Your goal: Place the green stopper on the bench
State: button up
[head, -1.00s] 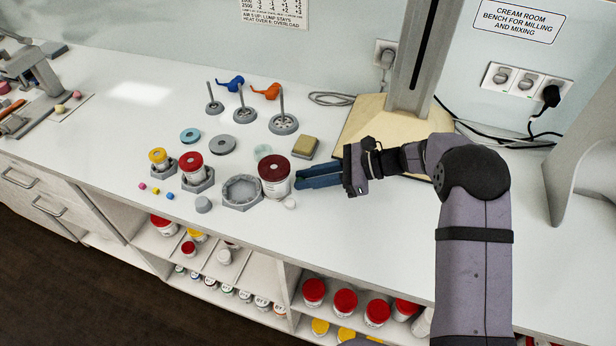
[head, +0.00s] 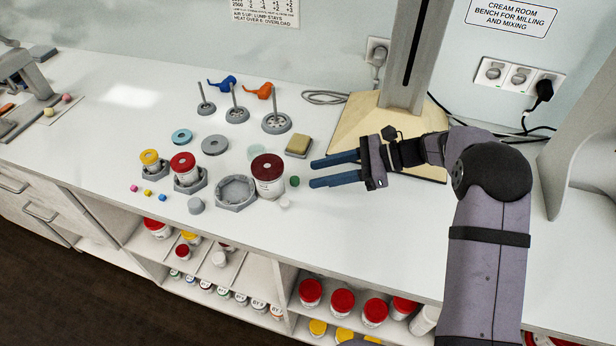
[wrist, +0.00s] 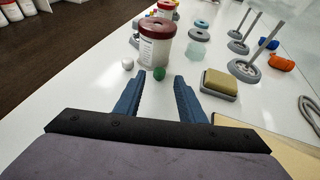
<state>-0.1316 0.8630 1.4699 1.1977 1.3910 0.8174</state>
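The green stopper (head: 295,181) is a small green piece on the white bench (head: 330,245), just right of the jar with the dark red lid (head: 268,176). In the wrist view the green stopper (wrist: 159,73) stands in front of that jar (wrist: 155,45), beyond the fingertips and in line with the gap between them. My gripper (head: 314,173) is open and empty, to the right of the stopper and apart from it. Its two blue fingers also show in the wrist view (wrist: 160,76), spread apart.
A small white piece (head: 284,203) lies in front of the jar. A tan block on a grey tray (head: 299,146) is behind the stopper. An empty grey holder (head: 236,193) stands left of the jar. Bench space in front of my gripper is clear.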

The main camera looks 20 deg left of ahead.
jog(key=b+v, duration=0.1)
jog(key=v, duration=0.5)
jog(key=shift+d+r, duration=0.1)
jog(key=shift+d, duration=0.15)
jog(key=shift+r+p, duration=0.2)
jog(key=shift+p, duration=0.1)
jog(key=s+d+r+n+t+h+p, duration=0.1)
jog(key=s+d+r+n+h+p, duration=0.3)
jog(key=s+d+n+p, duration=0.1)
jog(key=s+d+r+n+t+h+p, duration=0.1)
jog(key=s+d+r+n+h+p, duration=0.3)
jog(key=s+d+p, duration=0.4)
jog(key=s+d+r+n+t+h+p, duration=0.1)
jog(key=s+d+r+n+h+p, duration=0.3)
jog(key=s+d, duration=0.5)
jog(key=d+n+h+p, duration=0.1)
jog(key=n+p, duration=0.1)
jog(key=p, duration=0.1)
